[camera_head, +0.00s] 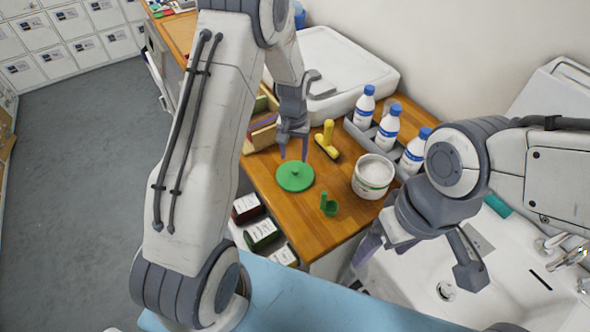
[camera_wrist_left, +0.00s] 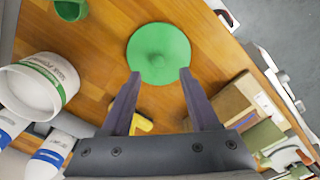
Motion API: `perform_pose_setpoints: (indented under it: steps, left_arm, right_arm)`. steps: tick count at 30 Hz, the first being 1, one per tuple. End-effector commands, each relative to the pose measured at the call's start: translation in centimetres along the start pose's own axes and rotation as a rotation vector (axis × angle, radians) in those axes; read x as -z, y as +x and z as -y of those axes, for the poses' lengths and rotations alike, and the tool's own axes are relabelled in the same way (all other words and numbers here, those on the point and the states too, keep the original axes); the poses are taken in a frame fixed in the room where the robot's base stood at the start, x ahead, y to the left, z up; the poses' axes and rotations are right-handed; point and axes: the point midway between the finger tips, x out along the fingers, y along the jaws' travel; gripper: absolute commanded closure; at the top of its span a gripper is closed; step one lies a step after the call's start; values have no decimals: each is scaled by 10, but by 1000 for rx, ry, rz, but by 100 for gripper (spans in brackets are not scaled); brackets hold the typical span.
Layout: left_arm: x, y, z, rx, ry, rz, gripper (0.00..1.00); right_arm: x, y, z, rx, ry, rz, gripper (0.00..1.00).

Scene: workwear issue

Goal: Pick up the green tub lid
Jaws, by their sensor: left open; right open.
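The green tub lid (camera_head: 295,176) lies flat on the wooden counter, round with a small knob in its middle. It also shows in the left wrist view (camera_wrist_left: 159,54), just beyond my left fingertips. My left gripper (camera_head: 293,158) is open and empty, pointing down over the lid's far edge; its fingertips (camera_wrist_left: 158,74) straddle the near part of the lid in the wrist view. I cannot tell whether they touch it. My right gripper (camera_head: 415,262) is open and empty, over the sink area at the right.
A white tub (camera_head: 373,177), a green scoop (camera_head: 328,205) and a yellow object (camera_head: 327,140) stand around the lid. Several white bottles (camera_head: 387,128) with blue caps stand in a grey holder behind. A wooden box (camera_wrist_left: 245,103) is near my left gripper. The sink (camera_head: 415,290) is at the right.

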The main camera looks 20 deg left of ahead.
Motion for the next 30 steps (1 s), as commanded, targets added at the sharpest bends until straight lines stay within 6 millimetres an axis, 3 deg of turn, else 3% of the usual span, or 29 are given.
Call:
perform_pose_setpoints:
  steps: [20,29,30]
  left_arm:
    - [5,68,-3,0,2,2,39]
    - [5,74,-3,0,2,-1,39]
    - [5,74,-3,0,2,-1,50]
  right_arm:
    - [2,-37,3,0,-6,0,16]
    - [2,-36,3,0,-7,0,16]
    - [2,-36,3,0,-7,0,16]
